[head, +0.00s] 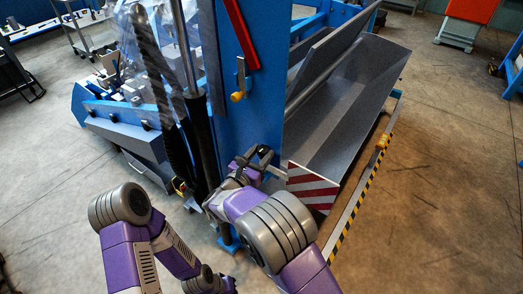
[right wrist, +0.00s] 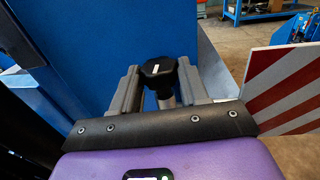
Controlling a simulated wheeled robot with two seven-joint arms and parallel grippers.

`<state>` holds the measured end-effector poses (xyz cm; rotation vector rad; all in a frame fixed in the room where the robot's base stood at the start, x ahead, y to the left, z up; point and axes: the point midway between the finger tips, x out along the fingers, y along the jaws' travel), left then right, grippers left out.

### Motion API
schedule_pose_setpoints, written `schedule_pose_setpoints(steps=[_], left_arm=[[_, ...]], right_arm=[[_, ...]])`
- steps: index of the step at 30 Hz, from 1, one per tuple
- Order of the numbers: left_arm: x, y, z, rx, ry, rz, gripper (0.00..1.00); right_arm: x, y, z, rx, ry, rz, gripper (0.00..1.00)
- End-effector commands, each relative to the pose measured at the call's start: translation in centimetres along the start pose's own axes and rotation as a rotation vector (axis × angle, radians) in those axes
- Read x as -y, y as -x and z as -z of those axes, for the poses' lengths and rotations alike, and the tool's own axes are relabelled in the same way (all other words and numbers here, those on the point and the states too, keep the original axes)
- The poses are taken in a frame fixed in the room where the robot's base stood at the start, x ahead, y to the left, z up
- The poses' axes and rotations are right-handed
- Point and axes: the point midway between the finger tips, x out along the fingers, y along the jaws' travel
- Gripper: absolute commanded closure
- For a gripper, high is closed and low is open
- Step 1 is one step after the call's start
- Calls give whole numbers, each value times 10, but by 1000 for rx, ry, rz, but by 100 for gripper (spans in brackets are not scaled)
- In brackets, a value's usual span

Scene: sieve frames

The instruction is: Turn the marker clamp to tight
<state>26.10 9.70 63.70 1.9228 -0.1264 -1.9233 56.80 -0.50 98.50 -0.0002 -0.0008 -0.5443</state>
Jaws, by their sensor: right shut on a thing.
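The marker clamp shows in the right wrist view as a black knob (right wrist: 158,70) with a small white mark on top, on a grey stem. My right gripper (right wrist: 157,82) has a finger on each side of it and is shut on the knob. In the head view my right gripper (head: 254,164) is at the lower part of the blue post, and the knob is hard to make out there. The red-and-white striped marker board (head: 313,187) is just right of the gripper; it also shows in the right wrist view (right wrist: 285,88).
The blue post (head: 262,105) carries a red bar (head: 241,35) and a small lever with a yellow end (head: 238,95). A long grey trough (head: 345,110) extends behind the board. Black hoses (head: 172,120) hang left of the post. Open floor is to the right.

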Motion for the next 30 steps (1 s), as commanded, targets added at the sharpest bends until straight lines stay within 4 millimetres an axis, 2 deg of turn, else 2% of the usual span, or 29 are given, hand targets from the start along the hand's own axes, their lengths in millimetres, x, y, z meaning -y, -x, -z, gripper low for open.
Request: schedule_pose_setpoints(steps=[3, 9, 21, 30], left_arm=[[-6, 15, -1, 0, 0, 0, 100], [-10, 27, -1, 0, 0, 0, 100], [-13, 35, -2, 0, 0, 0, 100], [-14, 37, -2, 0, 0, 0, 100]], right_arm=[[-4, 1, -2, 0, 2, 107, 86], [-6, 0, -1, -1, 0, 273, 86], [-8, -1, 1, -2, 1, 475, 86], [-9, -2, 1, -2, 1, 530, 86]])
